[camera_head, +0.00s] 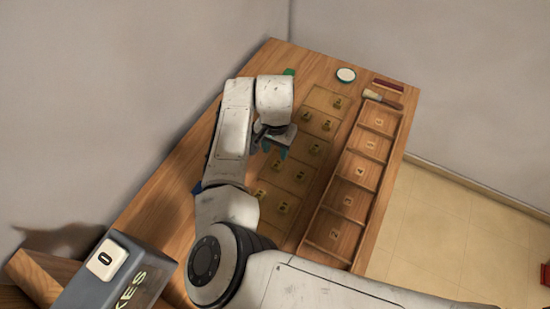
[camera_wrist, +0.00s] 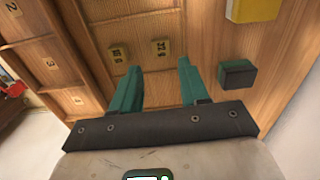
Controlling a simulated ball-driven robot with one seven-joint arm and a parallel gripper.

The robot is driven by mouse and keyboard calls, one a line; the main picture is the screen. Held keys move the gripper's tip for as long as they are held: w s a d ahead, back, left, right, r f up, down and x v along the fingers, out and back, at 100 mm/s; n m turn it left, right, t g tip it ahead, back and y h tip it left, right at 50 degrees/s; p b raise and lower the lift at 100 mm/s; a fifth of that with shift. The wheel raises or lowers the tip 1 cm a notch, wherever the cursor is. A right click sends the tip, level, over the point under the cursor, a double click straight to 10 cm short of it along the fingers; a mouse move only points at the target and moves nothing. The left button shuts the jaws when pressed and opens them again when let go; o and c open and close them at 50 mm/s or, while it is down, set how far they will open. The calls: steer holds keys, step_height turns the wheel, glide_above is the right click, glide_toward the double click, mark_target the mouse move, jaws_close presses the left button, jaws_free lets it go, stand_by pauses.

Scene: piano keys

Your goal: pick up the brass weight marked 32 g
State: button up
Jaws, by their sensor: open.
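The brass weight marked 32 g (camera_wrist: 160,47) shows in the wrist view as a small yellowish square, above and between my fingertips in the picture. A similar one marked 16 g (camera_wrist: 118,55) lies to its left, in the same wooden tray. My gripper (camera_wrist: 158,74) is open and empty, its two teal fingers apart and not touching either weight. In the head view my gripper (camera_head: 275,150) hangs over the left side of the tray of brass pieces (camera_head: 314,147); I cannot read their marks there, and my arm hides part of that area.
A numbered wooden tray (camera_head: 359,171) runs along the right. A brush (camera_head: 382,98), red bar (camera_head: 388,85) and round dish (camera_head: 346,75) lie at the far end. A dark green block (camera_wrist: 237,76) and yellow block (camera_wrist: 253,10) are right of my fingers. A grey box (camera_head: 120,275) stands lower left.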

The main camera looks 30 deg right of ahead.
steer(key=b, duration=0.2)
glide_above(275, 167)
step_height(275, 167, down, 4)
steer(key=shift+d+f, duration=0.1)
step_height(275, 167, down, 6)
steer(key=b, duration=0.6)
steer(key=shift+s, duration=0.1)
steer(key=c, duration=0.8)
steer(key=shift+r, duration=0.2)
